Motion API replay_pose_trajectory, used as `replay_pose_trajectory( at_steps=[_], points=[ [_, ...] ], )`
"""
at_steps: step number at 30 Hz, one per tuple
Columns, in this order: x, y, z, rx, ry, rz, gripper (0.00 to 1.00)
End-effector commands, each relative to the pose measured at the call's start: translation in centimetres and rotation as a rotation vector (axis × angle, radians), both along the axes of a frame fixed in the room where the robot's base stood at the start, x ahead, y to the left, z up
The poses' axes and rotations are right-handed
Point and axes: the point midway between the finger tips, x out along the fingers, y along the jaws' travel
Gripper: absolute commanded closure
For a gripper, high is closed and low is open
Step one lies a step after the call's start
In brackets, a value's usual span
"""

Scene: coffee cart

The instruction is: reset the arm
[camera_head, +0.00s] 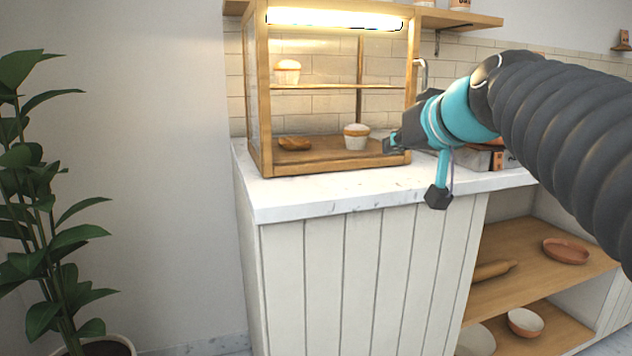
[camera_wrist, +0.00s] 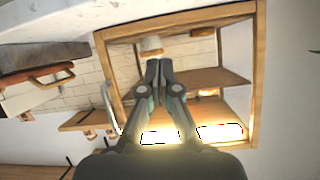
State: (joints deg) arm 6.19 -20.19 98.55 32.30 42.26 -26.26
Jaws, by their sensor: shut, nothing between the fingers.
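My gripper (camera_head: 391,145) is at the right front of the wooden display case (camera_head: 340,168), beside its right post, pointing left in the head view. In the wrist view my gripper (camera_wrist: 159,64) has its fingertips together and holds nothing, with the case's open front (camera_wrist: 258,70) ahead of it. A brown pastry (camera_head: 295,143) lies on the case floor at left. Part of the case's right side is hidden by my gripper.
The case stands on a white counter (camera_head: 330,199). A box (camera_head: 484,158) is behind my arm on the counter. Bowls (camera_head: 525,321) and a rolling pin (camera_head: 494,270) sit on the lower shelves. A potted plant (camera_head: 45,230) is at left. A wall shelf (camera_head: 459,18) hangs above.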

Motion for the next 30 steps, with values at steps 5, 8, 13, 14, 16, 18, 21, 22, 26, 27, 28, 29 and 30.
replay_pose_trajectory(
  at_steps=[5,8,13,14,16,18,21,22,26,27,28,29,30],
  points=[
    [-6.4,0.0,-10.1,-0.046,0.221,-0.039,1.0],
    [-10.1,-0.4,-15.5,-0.078,0.334,-0.069,1.0],
    [-16.2,-1.5,-23.7,-0.141,0.499,-0.122,1.0],
    [-17.2,-1.7,-24.9,-0.152,0.522,-0.13,1.0],
    [-19.0,-2.2,-27.2,-0.173,0.567,-0.149,1.0],
    [-20.4,-2.6,-29.0,-0.189,0.6,-0.163,1.0],
    [-21.6,-3.0,-30.4,-0.206,0.626,-0.176,1.0],
    [-21.7,-3.0,-30.6,-0.208,0.63,-0.178,1.0],
    [-21.9,-3.1,-30.8,-0.21,0.634,-0.18,1.0],
    [-21.9,-3.1,-30.8,-0.21,0.634,-0.18,1.0],
    [-21.9,-3.1,-30.8,-0.21,0.634,-0.18,1.0],
    [-21.9,-3.1,-30.8,-0.21,0.634,-0.18,1.0],
    [-21.9,-3.1,-30.8,-0.21,0.634,-0.18,1.0]
  ],
)
